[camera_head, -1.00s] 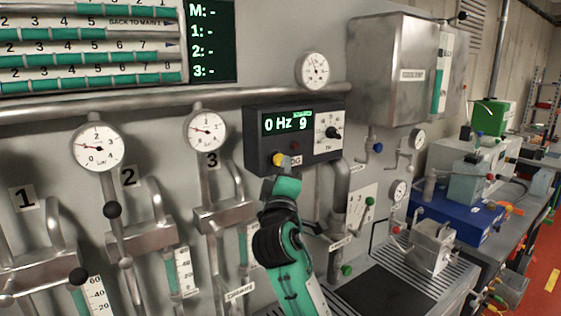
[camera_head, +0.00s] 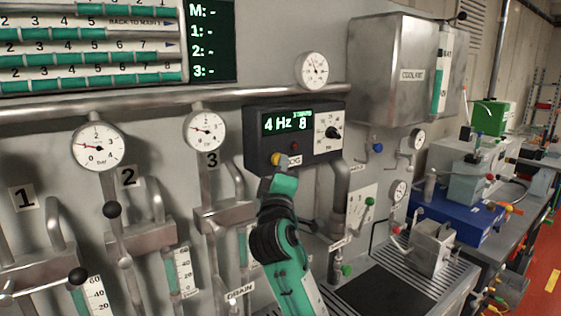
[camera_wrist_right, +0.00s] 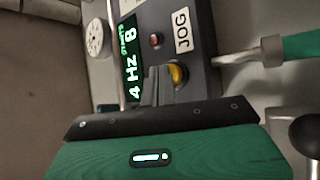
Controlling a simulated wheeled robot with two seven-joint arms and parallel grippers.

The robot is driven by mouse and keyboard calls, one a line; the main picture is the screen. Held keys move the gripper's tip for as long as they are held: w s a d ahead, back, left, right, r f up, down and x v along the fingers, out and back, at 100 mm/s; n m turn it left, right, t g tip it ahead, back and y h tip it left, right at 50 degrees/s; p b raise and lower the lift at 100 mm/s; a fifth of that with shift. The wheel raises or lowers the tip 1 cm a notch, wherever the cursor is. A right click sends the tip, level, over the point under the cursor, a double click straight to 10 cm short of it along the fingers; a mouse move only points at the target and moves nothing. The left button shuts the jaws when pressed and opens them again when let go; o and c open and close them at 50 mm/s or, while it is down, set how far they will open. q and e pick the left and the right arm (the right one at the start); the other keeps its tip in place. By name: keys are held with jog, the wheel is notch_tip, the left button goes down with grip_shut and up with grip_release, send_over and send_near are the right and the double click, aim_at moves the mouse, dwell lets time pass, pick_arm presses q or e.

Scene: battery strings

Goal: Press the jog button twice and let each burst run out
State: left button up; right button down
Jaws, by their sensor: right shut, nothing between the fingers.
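The yellow jog button (camera_head: 276,159) sits low on the front of a dark control box (camera_head: 256,139), beside a JOG label (camera_head: 294,160). The box's display (camera_head: 287,122) reads 4 Hz and 8. My right gripper (camera_head: 279,174) is shut and empty, just below the button. In the right wrist view the closed fingertips (camera_wrist_right: 161,82) are right beside the yellow button (camera_wrist_right: 178,75), which is partly hidden. I cannot tell whether they touch it. My left gripper is not in view.
A small dark red button (camera_wrist_right: 156,41) is near the jog button. A black knob (camera_head: 333,133) is on the box's right side. Pipes, gauges (camera_head: 206,131) and ball-ended levers (camera_head: 112,210) stand out from the wall at left. A coolant tank (camera_head: 392,70) hangs at right.

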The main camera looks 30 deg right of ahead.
jog(key=shift+s, duration=0.2)
jog(key=shift+s+d, duration=0.1)
jog(key=shift+s, duration=0.7)
jog(key=shift+p, duration=0.3)
jog(key=shift+s+d+p, duration=0.2)
jog(key=shift+s+p, duration=0.35)
jog(key=shift+s, duration=1.95)
jog(key=shift+f, duration=0.1)
